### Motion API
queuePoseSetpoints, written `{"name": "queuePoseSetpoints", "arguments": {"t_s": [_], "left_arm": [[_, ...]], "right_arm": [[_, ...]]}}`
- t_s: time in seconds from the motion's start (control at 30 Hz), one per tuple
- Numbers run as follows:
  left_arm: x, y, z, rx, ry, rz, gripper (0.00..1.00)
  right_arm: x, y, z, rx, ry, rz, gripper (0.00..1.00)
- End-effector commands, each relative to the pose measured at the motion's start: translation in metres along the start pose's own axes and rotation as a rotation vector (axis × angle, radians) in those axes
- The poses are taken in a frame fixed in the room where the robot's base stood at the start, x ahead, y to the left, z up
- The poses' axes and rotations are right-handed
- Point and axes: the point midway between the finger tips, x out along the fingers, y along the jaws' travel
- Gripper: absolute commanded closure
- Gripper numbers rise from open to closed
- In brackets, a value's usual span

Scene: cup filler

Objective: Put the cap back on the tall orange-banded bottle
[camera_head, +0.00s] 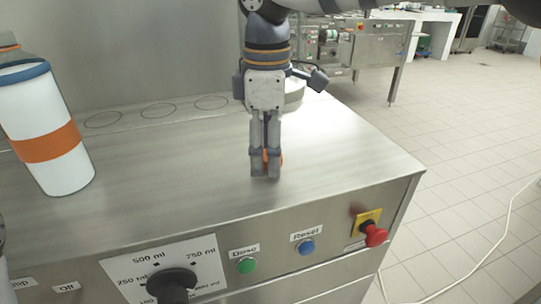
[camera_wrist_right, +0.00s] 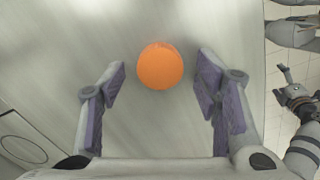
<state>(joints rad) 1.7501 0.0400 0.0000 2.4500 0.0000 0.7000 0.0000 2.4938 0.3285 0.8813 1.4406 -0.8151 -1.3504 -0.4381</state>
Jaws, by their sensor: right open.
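The tall bottle (camera_head: 56,120) stands at the far left of the steel top in the head view. It is white with an orange band and a blue rim, and its upper end is partly cut off and unclear. The orange round cap (camera_wrist_right: 160,66) lies on the steel top, between and slightly beyond my right fingertips in the wrist view. In the head view only orange slivers of it (camera_head: 281,160) show behind the fingers. My right gripper (camera_head: 265,173) points down over the cap, open, with a gap on both sides of it.
The steel machine top (camera_head: 190,165) is clear between bottle and cap. Engraved circles (camera_head: 157,110) run along the back, and a pale round object (camera_head: 294,92) stands behind my right gripper. The front panel has a dial (camera_head: 172,283), buttons and a red emergency stop (camera_head: 375,235).

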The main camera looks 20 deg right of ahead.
Motion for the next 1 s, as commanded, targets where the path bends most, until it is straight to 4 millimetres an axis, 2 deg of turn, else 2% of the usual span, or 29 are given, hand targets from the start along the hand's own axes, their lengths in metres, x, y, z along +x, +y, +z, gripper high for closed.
{"name": "queuePoseSetpoints", "arguments": {"t_s": [0.27, 0.47, 0.5, 0.87, 1.0], "left_arm": [[0.000, 0.000, 0.000, 0.000, 0.000, 0.000, 0.10], [0.000, 0.000, 0.000, 0.000, 0.000, 0.000, 0.10], [0.000, 0.000, 0.000, 0.000, 0.000, 0.000, 0.10], [0.000, 0.000, 0.000, 0.000, 0.000, 0.000, 0.10], [0.000, 0.000, 0.000, 0.000, -0.001, 0.000, 0.10]], "right_arm": [[0.000, 0.000, 0.000, 0.000, 0.001, 0.000, 0.43], [0.000, 0.000, 0.000, 0.000, 0.001, 0.000, 0.73], [0.000, 0.000, 0.000, 0.000, 0.001, 0.000, 0.75], [-0.002, 0.000, 0.000, 0.000, 0.001, 0.000, 0.75], [-0.015, 0.001, -0.001, 0.001, 0.002, 0.003, 0.75]]}}
